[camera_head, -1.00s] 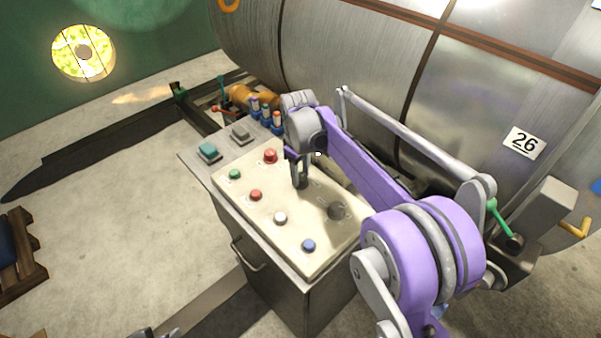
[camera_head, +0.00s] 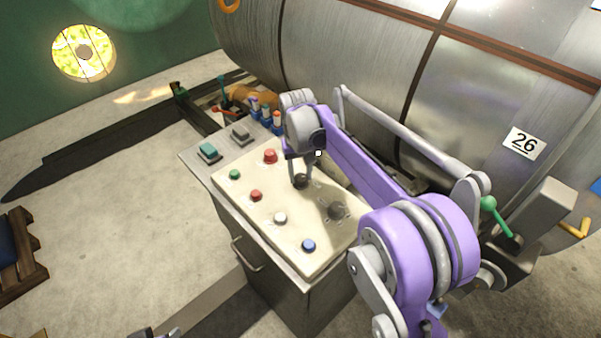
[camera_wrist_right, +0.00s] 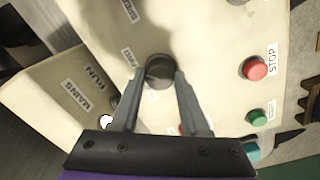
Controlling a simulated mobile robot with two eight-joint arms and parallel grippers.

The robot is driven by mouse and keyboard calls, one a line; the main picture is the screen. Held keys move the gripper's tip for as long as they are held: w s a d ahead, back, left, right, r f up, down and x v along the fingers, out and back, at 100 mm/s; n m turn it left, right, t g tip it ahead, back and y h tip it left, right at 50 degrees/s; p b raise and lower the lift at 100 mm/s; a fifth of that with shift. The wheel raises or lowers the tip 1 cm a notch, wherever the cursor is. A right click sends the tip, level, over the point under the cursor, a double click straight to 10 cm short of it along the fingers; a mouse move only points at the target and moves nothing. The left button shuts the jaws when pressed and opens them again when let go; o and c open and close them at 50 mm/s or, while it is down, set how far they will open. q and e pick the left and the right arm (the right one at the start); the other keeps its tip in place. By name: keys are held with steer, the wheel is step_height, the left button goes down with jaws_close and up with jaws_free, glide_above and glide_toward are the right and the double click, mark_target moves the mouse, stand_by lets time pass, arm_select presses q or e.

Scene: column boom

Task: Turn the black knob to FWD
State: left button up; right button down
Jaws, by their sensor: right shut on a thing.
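The black knob (camera_head: 301,181) sits on the cream face of the control panel (camera_head: 310,262), beyond a second dark knob (camera_head: 337,210). My right gripper (camera_head: 302,178) reaches down from above and is shut on the black knob. In the right wrist view, the fingers of my right gripper (camera_wrist_right: 164,84) stand on either side of the round knob top (camera_wrist_right: 159,68). A small label that seems to read FWD (camera_wrist_right: 128,57) lies left of the knob. No pointer mark on the knob is readable. A grey and dark piece at the bottom edge, perhaps my left gripper (camera_head: 155,333), is mostly cut off.
A red STOP button (camera_wrist_right: 256,68) and a green button (camera_wrist_right: 258,116) are right of the knob in the wrist view. White (camera_head: 280,218) and blue (camera_head: 308,245) buttons stand on the nearer panel. The large metal drum (camera_head: 350,70) rises close behind.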

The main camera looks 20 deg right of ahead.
mark_target(299, 177)
steer(key=shift+m, duration=0.5)
steer(key=shift+c, duration=2)
jaws_free()
step_height(299, 177, up, 11)
steer(key=shift+a+p, duration=0.2)
steer(key=shift+p, duration=0.2)
steer(key=shift+f, duration=0.1)
